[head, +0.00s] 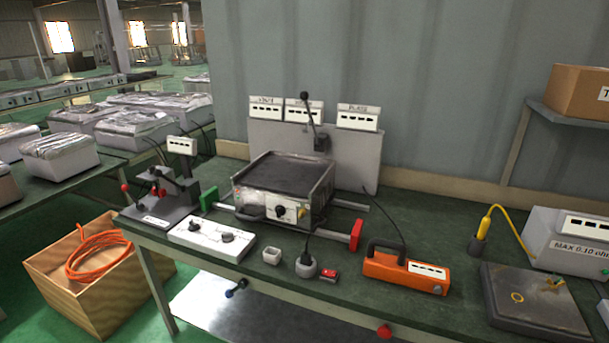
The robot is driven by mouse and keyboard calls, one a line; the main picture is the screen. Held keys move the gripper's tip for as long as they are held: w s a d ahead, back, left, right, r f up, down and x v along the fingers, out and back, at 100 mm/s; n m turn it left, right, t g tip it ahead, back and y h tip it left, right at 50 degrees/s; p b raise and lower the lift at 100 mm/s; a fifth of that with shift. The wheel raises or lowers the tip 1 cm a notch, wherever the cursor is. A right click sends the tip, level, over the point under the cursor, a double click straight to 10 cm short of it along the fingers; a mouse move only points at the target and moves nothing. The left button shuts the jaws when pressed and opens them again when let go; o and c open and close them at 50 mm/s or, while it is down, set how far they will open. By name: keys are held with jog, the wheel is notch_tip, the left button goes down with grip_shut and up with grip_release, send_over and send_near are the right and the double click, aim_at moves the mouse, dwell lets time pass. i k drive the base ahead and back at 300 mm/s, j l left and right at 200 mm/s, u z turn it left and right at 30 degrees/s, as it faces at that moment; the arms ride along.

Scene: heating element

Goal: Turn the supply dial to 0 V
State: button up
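A white control box (205,243) lies at the front left of the green workbench. It has dark knobs on its top, one of them a round dial (228,237). A dark, flat-topped heater unit (290,172) stands behind it, with a black dial (281,211) on its pale front panel. I cannot tell which dial is the supply dial, and the markings are too small to read. Three white display boxes, one of them here (358,117), sit on the grey panel behind the heater. My gripper is not in view.
An orange handheld meter (405,272), a small white cup (272,256) and a round grey socket (306,266) stand along the front. A red block (356,235) sticks out beside the heater. A dark plate (535,305) lies at right; a wooden crate (92,290) stands below left.

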aim_at(193, 226)
jog(key=j+z, duration=0.45)
jog(key=j, duration=1.85)
